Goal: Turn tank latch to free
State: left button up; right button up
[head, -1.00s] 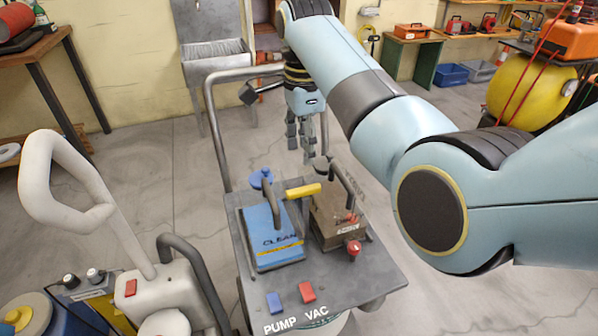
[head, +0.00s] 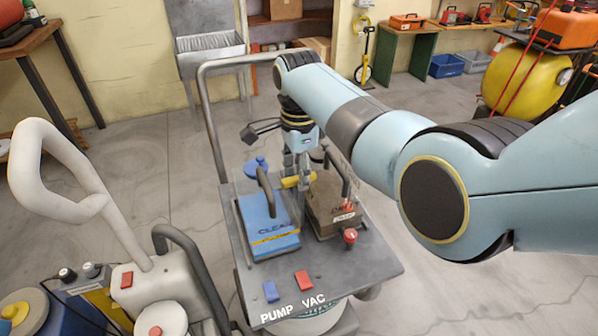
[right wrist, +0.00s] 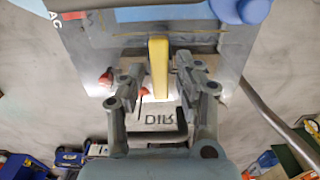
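The yellow tank latch (head: 291,182) lies between the blue clean lid and the brown dirty lid on the cart top. In the right wrist view the latch (right wrist: 158,68) shows as an upright yellow bar between the fingertips. My right gripper (right wrist: 157,82) is open, with one finger on each side of the latch and a visible gap on both sides. In the head view my right gripper (head: 298,172) points down at the latch and partly hides it. My left gripper is not in view.
The blue lid (head: 268,226) and brown lid (head: 325,210) have raised dark handles close beside the latch. A red knob (head: 350,236) sits at the brown lid's front. Blue and red switches (head: 302,281) lie near the front edge. The cart's tall push handle (head: 214,130) rises behind.

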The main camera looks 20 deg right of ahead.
grip_shut()
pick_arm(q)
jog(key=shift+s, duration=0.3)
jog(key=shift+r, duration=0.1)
pick_arm(e)
jog(key=n+p, duration=0.2)
jog(key=n, duration=0.1)
jog(key=shift+r, duration=0.15)
jog(key=n+p, duration=0.2)
jog(key=n, duration=0.1)
jog(key=shift+n, duration=0.4)
jog(key=n+p, duration=0.1)
jog(key=n, duration=0.4)
jog(key=shift+n+p, duration=0.3)
pick_arm(q)
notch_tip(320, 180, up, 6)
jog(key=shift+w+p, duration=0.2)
jog(key=shift+p, duration=0.2)
pick_arm(e)
jog(key=n, duration=0.5)
jog(key=shift+n, duration=0.4)
